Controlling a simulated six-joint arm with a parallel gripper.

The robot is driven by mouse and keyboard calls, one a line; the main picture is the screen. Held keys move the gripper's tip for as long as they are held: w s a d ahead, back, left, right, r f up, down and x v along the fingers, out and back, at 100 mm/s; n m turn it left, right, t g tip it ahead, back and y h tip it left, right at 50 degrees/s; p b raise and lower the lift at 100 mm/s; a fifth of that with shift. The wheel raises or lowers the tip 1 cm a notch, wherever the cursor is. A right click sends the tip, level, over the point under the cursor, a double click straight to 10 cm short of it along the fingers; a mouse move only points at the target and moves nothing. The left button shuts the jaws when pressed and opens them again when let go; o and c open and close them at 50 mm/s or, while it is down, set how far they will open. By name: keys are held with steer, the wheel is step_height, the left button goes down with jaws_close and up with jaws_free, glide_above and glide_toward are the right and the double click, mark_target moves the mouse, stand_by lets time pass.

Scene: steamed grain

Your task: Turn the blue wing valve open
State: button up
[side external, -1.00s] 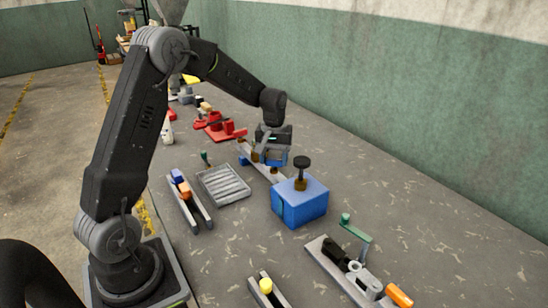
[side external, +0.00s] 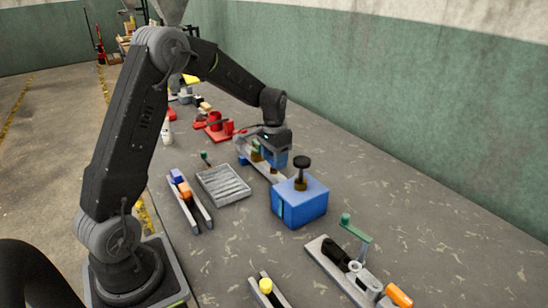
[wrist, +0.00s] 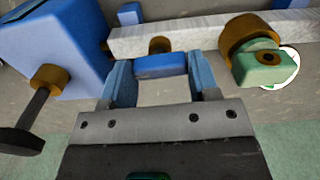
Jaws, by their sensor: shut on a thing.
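The blue wing valve (wrist: 160,65) shows in the wrist view between the fingers, in front of a brass fitting (wrist: 160,45) on a pale pipe (wrist: 190,38). Its handle lies roughly along the pipe. My gripper (wrist: 162,82) is shut on the handle, with one blue finger at each end. In the side view my gripper (side external: 275,160) is low over the pipe, just behind the blue box; there I cannot clearly separate the handle from the fingers.
A blue box (side external: 300,205) with a dark knob (side external: 302,162) stands close in front of the gripper. A green wing handle (wrist: 262,67) on a brass body is to the right in the wrist view. A grey tray (side external: 223,187) and a red fixture (side external: 218,128) lie nearby.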

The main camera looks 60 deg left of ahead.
steer(key=shift+m, duration=0.4)
steer(key=o, duration=0.9)
step_height(320, 180, up, 14)
steer(key=shift+f, duration=0.1)
stand_by(0.6)
steer(key=s+d+r+t, duration=0.3)
steer(key=s+d+r, duration=0.2)
steer(key=s+d, duration=0.7)
steer(key=s+d+f+t, duration=0.1)
steer(key=s+d, duration=0.1)
steer(key=s, duration=0.1)
steer(key=s+d+f, duration=0.1)
steer(key=s+d, duration=0.1)
steer(key=s, duration=0.2)
steer(key=s+d+f+t, duration=0.1)
steer(key=s+d, duration=0.2)
steer(key=s, duration=0.1)
steer(key=shift+s+f+t, duration=0.1)
steer(key=shift+f+t, duration=0.2)
steer(key=shift+f, duration=0.1)
